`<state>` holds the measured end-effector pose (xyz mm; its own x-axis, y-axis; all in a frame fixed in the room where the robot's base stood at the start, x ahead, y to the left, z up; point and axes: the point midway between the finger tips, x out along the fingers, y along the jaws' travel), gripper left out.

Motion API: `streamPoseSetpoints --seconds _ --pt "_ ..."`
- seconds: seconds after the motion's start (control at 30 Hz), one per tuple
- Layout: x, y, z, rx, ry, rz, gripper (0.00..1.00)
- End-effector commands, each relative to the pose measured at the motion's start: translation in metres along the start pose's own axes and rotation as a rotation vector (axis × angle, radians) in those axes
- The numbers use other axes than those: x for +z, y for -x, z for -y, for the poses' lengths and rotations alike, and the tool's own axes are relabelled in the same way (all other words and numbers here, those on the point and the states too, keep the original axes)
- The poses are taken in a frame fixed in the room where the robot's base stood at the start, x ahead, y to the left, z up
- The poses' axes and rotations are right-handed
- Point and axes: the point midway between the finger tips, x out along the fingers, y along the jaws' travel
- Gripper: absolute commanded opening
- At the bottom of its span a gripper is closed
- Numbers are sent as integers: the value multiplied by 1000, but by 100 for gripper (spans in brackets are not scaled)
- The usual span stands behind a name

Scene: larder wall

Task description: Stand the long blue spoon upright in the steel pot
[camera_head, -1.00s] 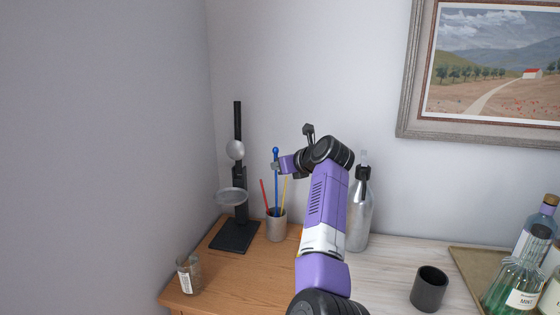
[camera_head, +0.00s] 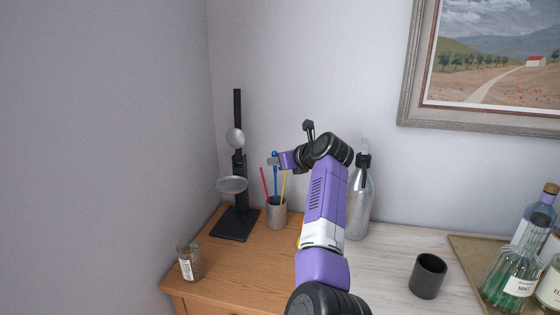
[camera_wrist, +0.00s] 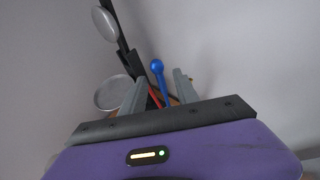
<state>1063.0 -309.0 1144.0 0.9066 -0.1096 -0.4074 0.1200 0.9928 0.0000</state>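The long blue spoon (camera_head: 275,185) stands nearly upright in the steel pot (camera_head: 277,214), its round blue end above the rim and its lower part hidden inside. My gripper (camera_head: 273,160) is beside the spoon's upper end. In the wrist view, the blue spoon (camera_wrist: 160,80) shows between the two fingers of my gripper (camera_wrist: 157,90), with a visible gap on each side. The fingers are open and seem to hold nothing. The pot is hidden in the wrist view.
A red stick (camera_head: 265,182) and a yellow stick (camera_head: 283,186) share the pot. A black stand (camera_head: 238,170) with a pale dish is left of it. A steel bottle (camera_head: 357,205) is close on the right. A glass jar (camera_head: 190,262) and a dark cup (camera_head: 428,276) stand nearer.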

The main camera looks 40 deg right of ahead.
Motion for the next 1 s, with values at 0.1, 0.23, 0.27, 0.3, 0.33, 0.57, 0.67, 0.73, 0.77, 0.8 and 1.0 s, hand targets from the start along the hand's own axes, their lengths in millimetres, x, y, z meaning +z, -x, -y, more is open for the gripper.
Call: streamPoseSetpoints --seconds 0.1,0.23,0.27,0.3,0.33,0.57,0.67,0.73,0.77,0.8,1.0 --pt "0 0 0 0 0 0 37" --pt "0 8 0 -1 0 1 37" --pt "0 11 0 -1 0 1 37" --pt "0 16 1 -2 0 2 37" --pt "0 20 0 -2 0 2 37" --pt "-1 54 0 -2 0 2 37" --pt "0 66 0 -2 0 2 37" --pt "0 72 0 -1 0 1 37" --pt "0 74 0 -1 0 1 37" --pt "0 76 0 0 0 0 37" --pt "0 78 0 0 0 -1 37"
